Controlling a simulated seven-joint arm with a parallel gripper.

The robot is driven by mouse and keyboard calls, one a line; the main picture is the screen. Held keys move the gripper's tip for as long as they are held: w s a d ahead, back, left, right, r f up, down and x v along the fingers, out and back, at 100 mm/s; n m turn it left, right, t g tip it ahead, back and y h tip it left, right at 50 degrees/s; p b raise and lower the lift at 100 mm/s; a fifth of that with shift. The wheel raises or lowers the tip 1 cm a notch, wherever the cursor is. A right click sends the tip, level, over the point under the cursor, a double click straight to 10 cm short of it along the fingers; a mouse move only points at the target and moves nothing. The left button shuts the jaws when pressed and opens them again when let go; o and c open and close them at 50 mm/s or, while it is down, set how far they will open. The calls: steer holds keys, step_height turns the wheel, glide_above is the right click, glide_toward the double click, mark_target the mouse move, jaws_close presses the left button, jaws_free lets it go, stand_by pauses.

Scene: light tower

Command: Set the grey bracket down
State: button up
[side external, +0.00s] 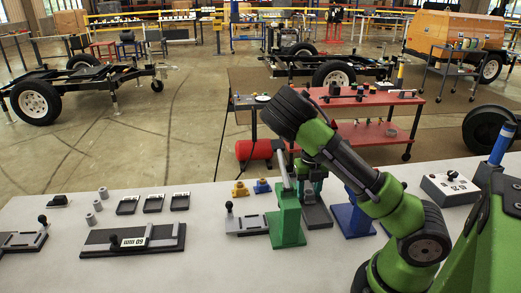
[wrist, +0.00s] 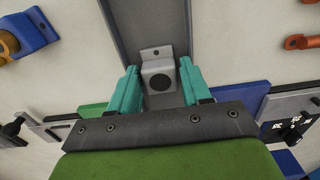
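The grey bracket (wrist: 157,72), a small block with a round dark hole and a flange, sits between the teal fingers of my gripper (wrist: 159,88) in the wrist view. The fingers flank it closely and appear to press on both sides. Behind it is a dark grey channel-shaped stand (wrist: 203,50). Whether the bracket touches this stand is unclear. In the side external view my gripper (side external: 309,168) points down over the grey stand (side external: 316,214). The bracket cannot be made out there, as the green post and my fingers crowd that spot.
A green post (side external: 287,215) stands close left of my gripper and a blue post (side external: 353,218) close right. A yellow bracket (side external: 240,189) and a blue bracket (side external: 262,186) lie left behind. A dark plate fixture (side external: 150,240) lies left. The front middle tabletop is clear.

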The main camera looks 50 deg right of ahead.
mark_target(309, 191)
step_height(309, 191, up, 12)
steer(key=shift+r, duration=0.15)
stand_by(0.6)
